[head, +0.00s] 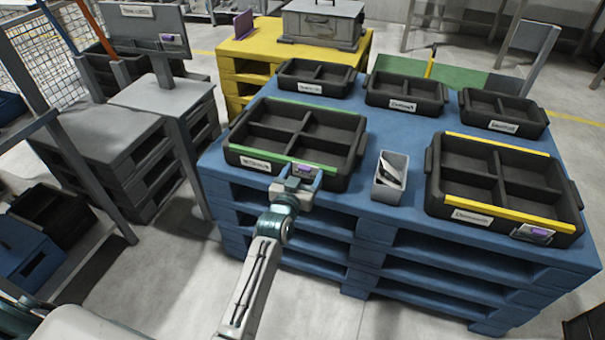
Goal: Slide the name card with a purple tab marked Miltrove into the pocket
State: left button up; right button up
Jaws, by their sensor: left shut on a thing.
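My left gripper (297,186) is shut on a name card with a purple tab (304,169). It holds the card at the right part of the front wall of the black tray with green edge strips (240,156). The tab shows at the top of the card; its writing is too small to read. The gripper covers most of the card and the wall behind it, so I cannot tell whether the card is inside a pocket or in front of it. A white label (256,163) is on the same wall, to the left. My right gripper is not in view.
A small grey box (379,190) with cards stands just right of the tray. A yellow-edged tray (470,190) on the right bears another purple-tabbed card (536,233). Several smaller black trays line the back of the blue pallet stack (400,222). A grey stand (185,110) is at left.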

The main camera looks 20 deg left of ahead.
pick_arm(q)
jog(key=shift+f, duration=0.45)
jog(key=shift+f, duration=0.45)
dwell(0.3)
dwell(0.4)
jog(key=o, duration=1)
jog(key=shift+o, duration=0.2)
